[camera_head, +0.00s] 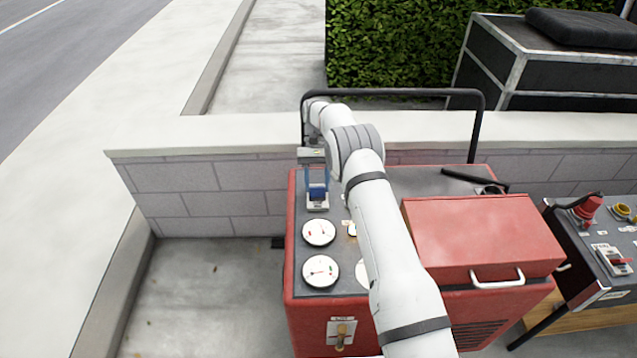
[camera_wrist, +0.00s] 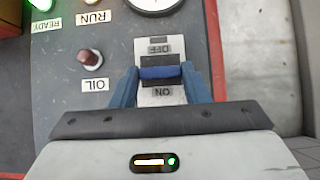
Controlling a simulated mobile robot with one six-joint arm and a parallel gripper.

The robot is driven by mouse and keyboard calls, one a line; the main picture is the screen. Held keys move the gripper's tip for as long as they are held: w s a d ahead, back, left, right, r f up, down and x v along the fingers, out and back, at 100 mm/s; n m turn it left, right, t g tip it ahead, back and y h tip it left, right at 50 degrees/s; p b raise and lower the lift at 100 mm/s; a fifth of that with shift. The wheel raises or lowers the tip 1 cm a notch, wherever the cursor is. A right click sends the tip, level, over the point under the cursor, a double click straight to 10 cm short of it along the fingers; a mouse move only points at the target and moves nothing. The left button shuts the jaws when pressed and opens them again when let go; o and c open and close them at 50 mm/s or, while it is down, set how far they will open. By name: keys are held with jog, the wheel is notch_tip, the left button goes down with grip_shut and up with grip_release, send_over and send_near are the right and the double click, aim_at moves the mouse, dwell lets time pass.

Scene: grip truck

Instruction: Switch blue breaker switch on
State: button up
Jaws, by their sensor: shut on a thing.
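The blue breaker switch (camera_head: 317,192) sits on the dark top panel of the red machine, at its left far side. In the wrist view its blue lever (camera_wrist: 160,73) lies across a pale plate (camera_wrist: 149,47) marked OFF above and ON below, nearer the gripper body. My gripper (camera_head: 317,182) reaches down over the switch. In the wrist view my gripper's two blue fingers (camera_wrist: 160,82) stand one on each side of the lever, shut on it. The lever appears between the two labels; its exact position is hard to tell.
The red machine (camera_head: 483,240) carries white gauges (camera_head: 319,232) near the switch and a dark rail (camera_head: 390,92) behind. A low block wall (camera_head: 200,190) stands beyond. Another control panel (camera_head: 612,240) is at right. The wrist view shows an OIL lamp (camera_wrist: 90,58).

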jog(key=shift+w+f+g, duration=0.1)
jog(key=shift+w+g, duration=0.15)
jog(key=shift+g, duration=0.25)
dwell(0.3)
jog(key=o, duration=1)
notch_tip(320, 180, up, 10)
jog(key=p, duration=0.3)
